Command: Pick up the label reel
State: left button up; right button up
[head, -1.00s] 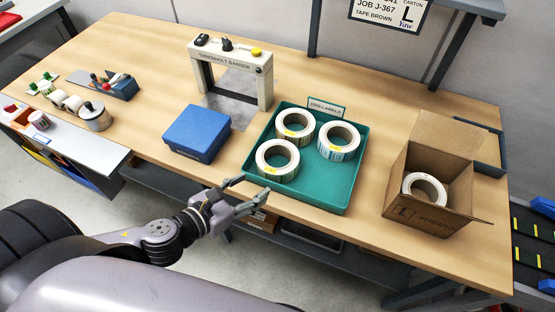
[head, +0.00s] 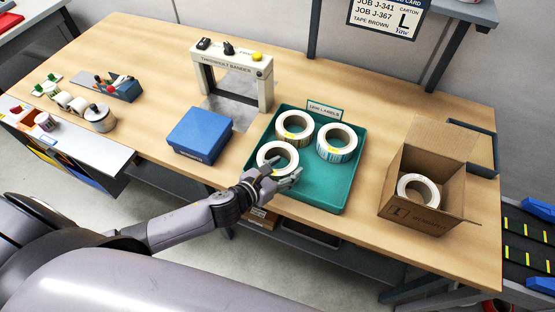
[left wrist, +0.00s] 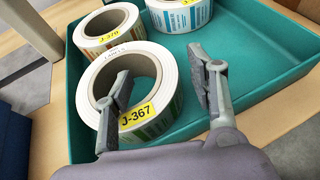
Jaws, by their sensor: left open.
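Three label reels lie in the green tray (head: 318,196). The nearest reel (head: 265,158) is white with a yellow tag; in the left wrist view this reel (left wrist: 166,78) reads J-367. A second reel (head: 295,117) lies behind it; its tag reads J-370 in the left wrist view (left wrist: 84,40). The third reel (head: 350,136) lies to the right. My left gripper (head: 286,176) is open at the tray's near edge. My right gripper is not in view.
A cardboard box (head: 440,155) with another reel (head: 419,184) inside stands to the right. A blue box (head: 200,134) is left of the tray, and a bander (head: 232,66) stands behind. Bare tabletop lies between tray and carton.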

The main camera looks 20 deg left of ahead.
aim_at(289, 166)
pick_arm(q)
jog(key=x, duration=0.3)
jog(key=shift+w+d, duration=0.1)
grip_shut()
dwell(0.6)
